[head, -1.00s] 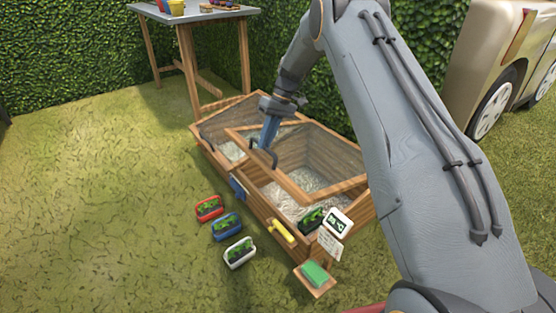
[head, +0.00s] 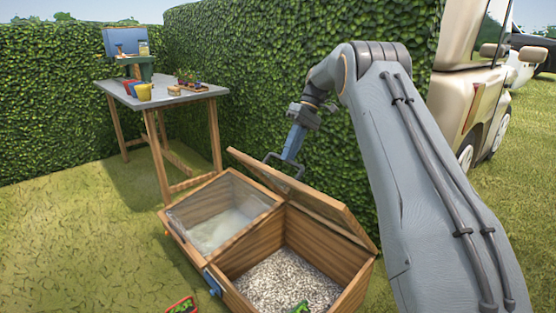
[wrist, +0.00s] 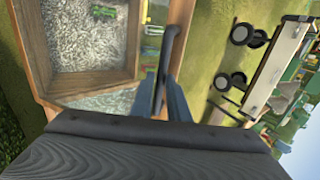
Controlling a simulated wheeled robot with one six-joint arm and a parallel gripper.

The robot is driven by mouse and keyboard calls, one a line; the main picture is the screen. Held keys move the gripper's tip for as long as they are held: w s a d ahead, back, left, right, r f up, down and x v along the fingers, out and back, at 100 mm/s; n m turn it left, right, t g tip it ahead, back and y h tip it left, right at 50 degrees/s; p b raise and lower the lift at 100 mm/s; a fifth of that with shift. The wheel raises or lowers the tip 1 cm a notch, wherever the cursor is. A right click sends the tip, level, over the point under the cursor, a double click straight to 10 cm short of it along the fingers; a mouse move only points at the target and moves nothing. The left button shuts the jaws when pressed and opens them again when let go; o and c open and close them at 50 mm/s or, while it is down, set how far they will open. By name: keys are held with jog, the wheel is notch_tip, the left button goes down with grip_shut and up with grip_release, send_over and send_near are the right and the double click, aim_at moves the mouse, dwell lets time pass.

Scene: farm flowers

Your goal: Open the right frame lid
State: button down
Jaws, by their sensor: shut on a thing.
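The right frame lid (head: 322,204) is a wood-framed pane, tilted up steeply over the right compartment (head: 245,254) of the wooden cold frame. Its dark handle (head: 283,163) is on the lid's raised edge. My gripper (head: 291,154) is shut on this handle. In the wrist view the two fingers (wrist: 165,97) close around the dark handle bar (wrist: 174,52). The left frame lid (head: 228,212) is down over its compartment, with pale gravel seen through the pane.
The right compartment holds gravel and a green seedling tray (head: 302,307). A red tray (head: 181,306) is on the grass at the front. A workbench (head: 180,97) stands back left, a hedge (head: 300,75) behind, and a vehicle (head: 467,95) at the right.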

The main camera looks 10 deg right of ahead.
jog(key=shift+w+d+f, duration=0.3)
jog(key=shift+d+f, duration=0.3)
jog(key=shift+d, duration=0.3)
jog(key=c, duration=1.8)
grip_release()
jog(key=shift+w+d+f, duration=0.1)
jog(key=shift+d+f, duration=0.05)
jog(key=shift+d, duration=0.1)
jog(key=shift+o, duration=0.2)
jog(key=shift+a, duration=0.25)
jog(key=shift+a+r, duration=0.15)
jog(key=shift+r, duration=0.1)
jog(key=v, duration=0.8)
jog(key=shift+a, duration=0.1)
